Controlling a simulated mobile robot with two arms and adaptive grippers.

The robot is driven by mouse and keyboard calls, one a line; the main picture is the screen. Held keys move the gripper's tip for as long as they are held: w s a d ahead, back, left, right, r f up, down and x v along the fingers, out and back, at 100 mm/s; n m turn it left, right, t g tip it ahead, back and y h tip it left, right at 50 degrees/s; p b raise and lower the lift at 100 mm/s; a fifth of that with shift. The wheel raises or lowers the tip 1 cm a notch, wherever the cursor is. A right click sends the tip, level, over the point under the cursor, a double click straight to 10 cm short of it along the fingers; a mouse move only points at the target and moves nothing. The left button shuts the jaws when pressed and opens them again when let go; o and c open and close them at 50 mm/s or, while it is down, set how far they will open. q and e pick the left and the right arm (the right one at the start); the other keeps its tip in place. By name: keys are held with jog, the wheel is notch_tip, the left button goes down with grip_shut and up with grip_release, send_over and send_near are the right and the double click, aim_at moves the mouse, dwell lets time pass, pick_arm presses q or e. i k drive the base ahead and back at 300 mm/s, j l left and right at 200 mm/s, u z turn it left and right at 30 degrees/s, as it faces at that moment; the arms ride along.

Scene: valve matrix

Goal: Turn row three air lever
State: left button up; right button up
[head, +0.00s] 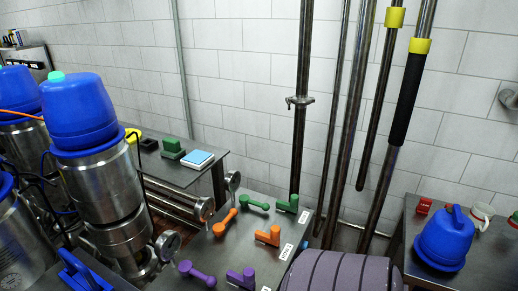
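A grey metal valve panel (207,253) stands at the lower middle with levers in coloured rows. The back row has a green bar lever (254,203) and a green T-shaped lever (287,205). The middle row has an orange bar lever (224,223) and an orange T-shaped lever (268,236). The front row has a purple bar lever (197,273) and a purple T-shaped lever (242,279), close to the bottom edge. White labels (286,251) lie along the right edge; I cannot read them, so which lever is air is unclear. Neither of my grippers is in view.
Steel kegs with blue tops (80,112) crowd the left. A ribbed purple-grey barrel (342,272) stands right of the panel. Vertical pipes (302,110) rise behind. A side table at right holds a blue container (445,243). Round gauges (167,245) sit left of the panel.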

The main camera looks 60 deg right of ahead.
aim_at(219, 229)
jog(key=k+l+z, duration=0.15)
jog(key=z, duration=1.4)
